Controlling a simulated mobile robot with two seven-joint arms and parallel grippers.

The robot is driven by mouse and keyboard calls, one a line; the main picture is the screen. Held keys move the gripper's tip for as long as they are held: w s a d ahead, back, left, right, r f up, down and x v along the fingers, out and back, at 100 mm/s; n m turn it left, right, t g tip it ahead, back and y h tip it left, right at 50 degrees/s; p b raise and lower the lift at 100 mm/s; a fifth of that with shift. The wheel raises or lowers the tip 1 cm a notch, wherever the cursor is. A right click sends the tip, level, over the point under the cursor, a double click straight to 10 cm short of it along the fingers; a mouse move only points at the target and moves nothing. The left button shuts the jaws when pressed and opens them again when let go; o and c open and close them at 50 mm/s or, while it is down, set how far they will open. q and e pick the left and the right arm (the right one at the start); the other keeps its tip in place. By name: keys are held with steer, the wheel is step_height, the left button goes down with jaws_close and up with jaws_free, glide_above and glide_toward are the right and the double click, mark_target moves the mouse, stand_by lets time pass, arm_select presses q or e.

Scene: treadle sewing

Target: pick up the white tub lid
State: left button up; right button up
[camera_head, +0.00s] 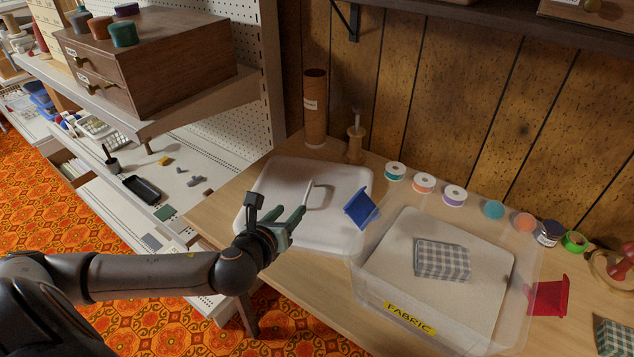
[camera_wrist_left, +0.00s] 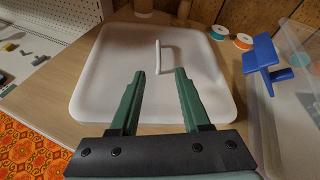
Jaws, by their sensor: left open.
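The white tub lid (camera_head: 345,178) lies flat on the wooden table, left of the clear tub. It is a rounded square with a raised rim. A thin upright white handle (camera_head: 308,193) stands near its middle; it also shows in the left wrist view (camera_wrist_left: 158,57). My left gripper (camera_head: 294,212) is open and empty over the near part of the lid. In the left wrist view its green fingers (camera_wrist_left: 159,75) point toward the handle, which stands just beyond and between the fingertips. I cannot tell the exact height above the lid. My right gripper is not in view.
The clear tub (camera_head: 375,295), labelled FABRIC, holds a checked cloth bundle (camera_head: 441,260). Its blue latch (camera_head: 361,208) sticks out beside the lid; a red latch (camera_head: 549,297) is opposite. Ribbon spools (camera_head: 424,182), a brown tube (camera_head: 315,110) and a wooden spool stand (camera_head: 356,140) line the back.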

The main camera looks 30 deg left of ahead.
mark_target(308, 190)
arm_select(q)
steer(key=shift+w+a, duration=0.15)
steer(key=shift+w, duration=0.25)
steer(key=shift+w+a, duration=0.1)
steer(key=shift+w, duration=0.25)
steer(key=b+x, duration=0.1)
steer(key=x, duration=0.5)
steer(key=shift+w+f, duration=0.1)
steer(key=shift+f, duration=0.05)
steer(key=x, duration=0.2)
steer(key=b+x, duration=0.1)
steer(key=x, duration=0.1)
steer(key=shift+a+f, duration=0.1)
steer(key=shift+f, duration=0.2)
steer(key=shift+w+a+f, duration=0.1)
steer(key=shift+w+f, duration=0.05)
steer(key=shift+w, duration=0.3)
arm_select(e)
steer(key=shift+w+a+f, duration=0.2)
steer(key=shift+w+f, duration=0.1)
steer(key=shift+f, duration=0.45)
arm_select(q)
steer(key=shift+c, duration=0.4)
jaws_close()
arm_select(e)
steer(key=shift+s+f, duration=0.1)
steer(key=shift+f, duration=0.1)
